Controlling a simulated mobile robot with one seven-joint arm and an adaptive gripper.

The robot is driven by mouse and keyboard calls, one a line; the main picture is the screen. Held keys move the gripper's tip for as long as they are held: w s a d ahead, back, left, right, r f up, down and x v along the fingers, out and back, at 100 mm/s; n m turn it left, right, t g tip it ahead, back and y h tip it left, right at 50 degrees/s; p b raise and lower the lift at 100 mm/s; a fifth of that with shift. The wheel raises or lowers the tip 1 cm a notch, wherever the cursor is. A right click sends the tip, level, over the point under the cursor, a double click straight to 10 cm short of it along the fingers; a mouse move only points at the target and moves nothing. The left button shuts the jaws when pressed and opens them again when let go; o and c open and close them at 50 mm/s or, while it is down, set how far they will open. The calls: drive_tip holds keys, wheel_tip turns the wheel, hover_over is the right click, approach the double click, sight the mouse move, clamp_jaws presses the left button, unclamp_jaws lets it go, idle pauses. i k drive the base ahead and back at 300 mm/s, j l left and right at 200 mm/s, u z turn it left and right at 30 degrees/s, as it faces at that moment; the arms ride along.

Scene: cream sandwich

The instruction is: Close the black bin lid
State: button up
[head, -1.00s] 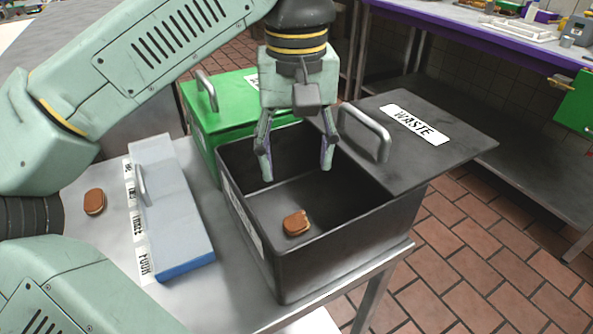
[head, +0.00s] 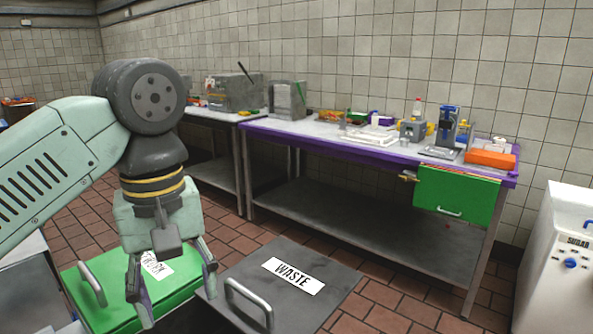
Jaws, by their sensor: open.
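The black bin lid (head: 315,272) with its white WASTE label (head: 293,276) shows at the bottom of the head view. Its metal handle (head: 248,300) stands at its left part, near the bottom edge. Most of the black bin lies below the frame; only a dark strip shows left of the lid. My gripper (head: 178,300) is open and empty, pointing down, left of the lid handle. It appears in front of the green bin lid's right part. I cannot tell its height above the bins.
A green bin lid (head: 125,292) with a handle lies left of the black one. A purple-edged table (head: 340,145) behind carries several items, with a green panel (head: 455,195) at its front. A white SUGAR machine (head: 562,265) stands at the right. Tiled floor is open between.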

sight(284, 287)
drive_tip(key=k+l, duration=0.2)
drive_tip(key=k, duration=0.25)
drive_tip(key=k+l, duration=0.2)
drive_tip(key=k, duration=0.3)
